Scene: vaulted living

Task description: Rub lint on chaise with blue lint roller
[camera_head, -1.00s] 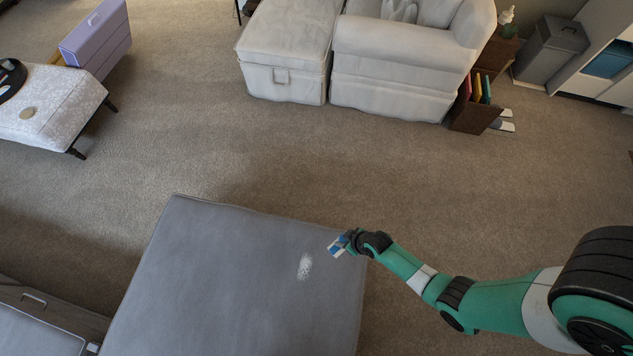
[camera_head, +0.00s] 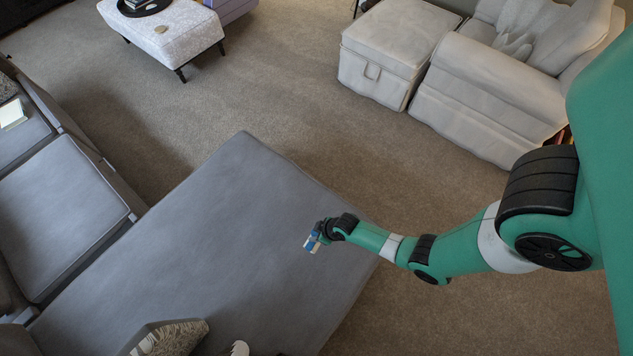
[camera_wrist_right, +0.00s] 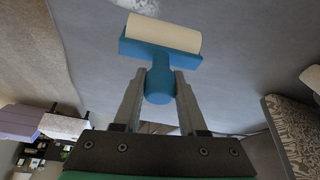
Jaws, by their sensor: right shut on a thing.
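The grey chaise (camera_head: 230,220) fills the middle of the head view, its flat top bare around my arm. My right gripper (camera_head: 324,229) is over its right part, shut on the blue lint roller (camera_head: 312,242). In the right wrist view, the fingers (camera_wrist_right: 160,84) close on the roller's blue handle (camera_wrist_right: 161,72), and its white cylinder (camera_wrist_right: 163,34) points away. A white lint patch (camera_wrist_right: 138,5) shows on the grey cloth just beyond the cylinder. I cannot tell whether the roller touches the cloth. The lint does not show in the head view. My left gripper is out of view.
Patterned cushions (camera_head: 172,338) lie at the chaise's near end. Grey sofa seats (camera_head: 60,215) adjoin it on the left. A pale ottoman (camera_head: 385,60) and armchair (camera_head: 490,95) stand beyond open carpet (camera_head: 300,110). A white patterned bench (camera_head: 175,30) is at the upper left.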

